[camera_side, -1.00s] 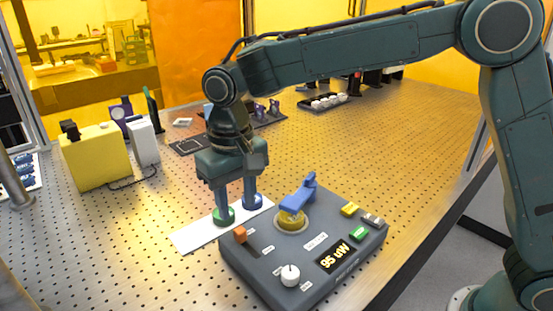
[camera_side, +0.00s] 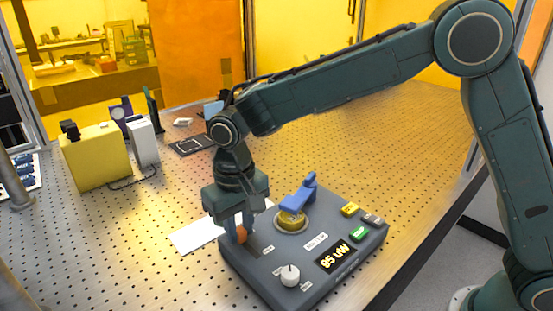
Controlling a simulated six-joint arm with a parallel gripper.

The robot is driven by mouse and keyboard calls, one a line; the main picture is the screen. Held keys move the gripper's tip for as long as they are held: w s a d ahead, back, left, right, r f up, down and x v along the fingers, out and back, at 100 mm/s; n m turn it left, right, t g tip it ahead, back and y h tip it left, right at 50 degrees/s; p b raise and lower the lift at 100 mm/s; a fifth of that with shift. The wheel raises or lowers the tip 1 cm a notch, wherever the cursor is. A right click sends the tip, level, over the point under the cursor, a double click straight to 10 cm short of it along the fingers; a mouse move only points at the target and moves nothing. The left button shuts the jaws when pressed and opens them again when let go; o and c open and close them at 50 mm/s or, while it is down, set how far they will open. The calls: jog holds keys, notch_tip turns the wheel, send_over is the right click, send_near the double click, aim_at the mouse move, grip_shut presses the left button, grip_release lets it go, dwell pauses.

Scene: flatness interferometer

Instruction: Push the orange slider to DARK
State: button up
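The orange slider (camera_side: 241,235) is a small knob on the left part of the dark grey control box (camera_side: 265,275). A dark slot runs from it toward the lower right. My gripper (camera_side: 239,229) points down at the slider, with its fingers low at the knob. The fingers partly overlap the knob, and I cannot tell whether they grip it or only stand beside it. The slider's labels are too small to read, so I cannot tell which end is DARK.
The box also carries a blue lever (camera_side: 299,194) on a yellow knob, a white dial (camera_side: 290,275), yellow, grey and green buttons, and a lit display (camera_side: 338,257). A white strip (camera_side: 197,235) lies behind the box. A yellow block (camera_side: 95,160) stands at left.

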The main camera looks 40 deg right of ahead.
aim_at(257, 256)
grip_shut()
jog(key=shift+s, duration=2.55)
jog(key=shift+o, duration=1.5)
grip_release()
jog(key=shift+s, duration=0.1)
jog(key=shift+o, duration=0.9)
